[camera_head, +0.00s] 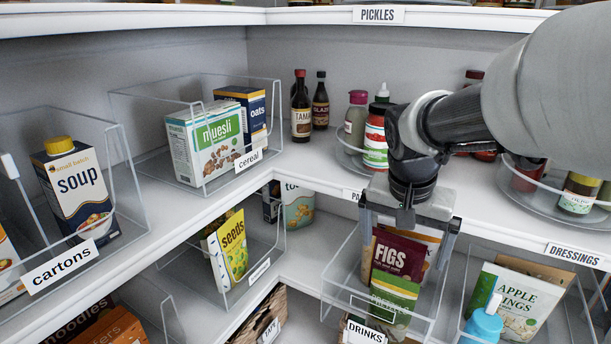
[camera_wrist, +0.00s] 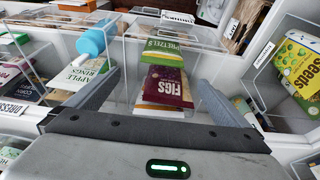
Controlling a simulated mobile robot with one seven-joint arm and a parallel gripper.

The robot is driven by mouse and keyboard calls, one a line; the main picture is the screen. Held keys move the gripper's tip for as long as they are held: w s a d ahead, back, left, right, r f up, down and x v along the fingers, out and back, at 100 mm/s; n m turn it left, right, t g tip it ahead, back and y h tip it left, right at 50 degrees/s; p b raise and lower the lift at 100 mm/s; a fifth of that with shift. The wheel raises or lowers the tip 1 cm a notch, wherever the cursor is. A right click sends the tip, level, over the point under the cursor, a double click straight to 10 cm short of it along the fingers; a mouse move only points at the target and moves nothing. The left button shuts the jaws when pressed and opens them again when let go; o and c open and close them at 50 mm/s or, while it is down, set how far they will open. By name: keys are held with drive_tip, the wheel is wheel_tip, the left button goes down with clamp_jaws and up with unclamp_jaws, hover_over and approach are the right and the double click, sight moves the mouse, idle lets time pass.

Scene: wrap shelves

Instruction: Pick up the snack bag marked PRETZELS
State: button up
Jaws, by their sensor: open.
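The green PRETZELS bag (camera_head: 396,290) stands in a clear bin on the lower shelf, in front of a maroon FIGS bag (camera_head: 398,254).
The clear bin (camera_head: 335,290) has thin walls close to my fingers. The upper shelf edge (camera_head: 465,228) runs just behind my gripper. A seeds bag (camera_head: 232,247) stands left.

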sight(399, 278)
drive_tip(key=b+x, duration=0.1)
drive_tip(key=x, duration=1)
drive_tip(key=shift+f, duration=0.1)
drive_tip(key=shift+a+b+x, duration=0.15)
drive_tip(key=shift+b+x, duration=0.05)
drive_tip(key=shift+x, duration=1.3)
drive_tip(key=shift+a+b+x, duration=0.15)
drive_tip(key=shift+b+x, duration=0.05)
drive_tip(key=shift+x, duration=1.3)
drive_tip(key=shift+w, duration=0.2)
drive_tip(key=c, duration=1.3)
drive_tip(key=shift+c, duration=0.2)
